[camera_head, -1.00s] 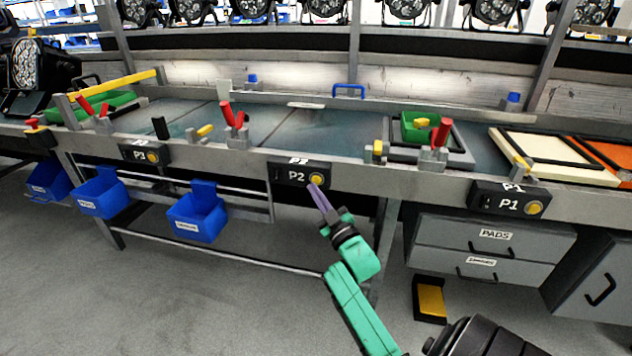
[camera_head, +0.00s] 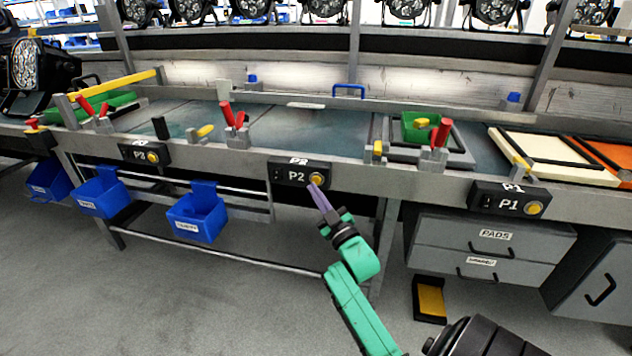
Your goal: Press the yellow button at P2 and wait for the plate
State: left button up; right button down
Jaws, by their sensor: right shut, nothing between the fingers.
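The black P2 box (camera_head: 290,174) is fixed to the front rail of the bench. The yellow button (camera_head: 316,179) is at its right end. My right gripper (camera_head: 314,186) is shut and empty, its purple fingers pointing up at the lower edge of the button. The fingertips look to be at the button, but I cannot tell whether they press it. The bench stretch above P2 is bare. My left gripper is not in view.
A P1 box (camera_head: 509,202) with a yellow button is at the right, another labelled box (camera_head: 144,153) at the left. Blue bins (camera_head: 197,217) hang under the bench. A drawer unit (camera_head: 490,244) stands below right. Red-handled clamps (camera_head: 234,121) line the bench.

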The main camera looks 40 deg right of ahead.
jog(key=shift+d, duration=0.1)
dwell(0.3)
jog(key=shift+w+d, duration=0.25)
jog(key=shift+d, duration=0.05)
